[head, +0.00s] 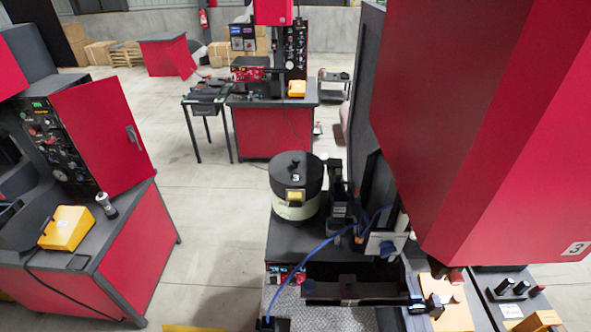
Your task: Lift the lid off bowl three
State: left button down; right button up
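Bowl three (296,209) is a pale cream round bowl in the middle of the head view, on a dark machine top. Its lid (290,168) is black and round, with a small knob on top and a white "3" on it. The lid sits on the bowl and covers its opening. I see neither of my grippers for certain in the head view.
A black upright fixture (339,200) stands close to the right of the bowl. A blue hose (320,247) runs in front of it. A large red cabinet (480,110) overhangs the right side. Open floor (215,225) lies left of the bowl, before a red workstation (130,250).

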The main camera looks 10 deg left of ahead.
pick_arm(q)
jog(key=c, duration=1.8)
grip_release()
jog(key=shift+c, duration=0.2)
jog(key=o, duration=1.2)
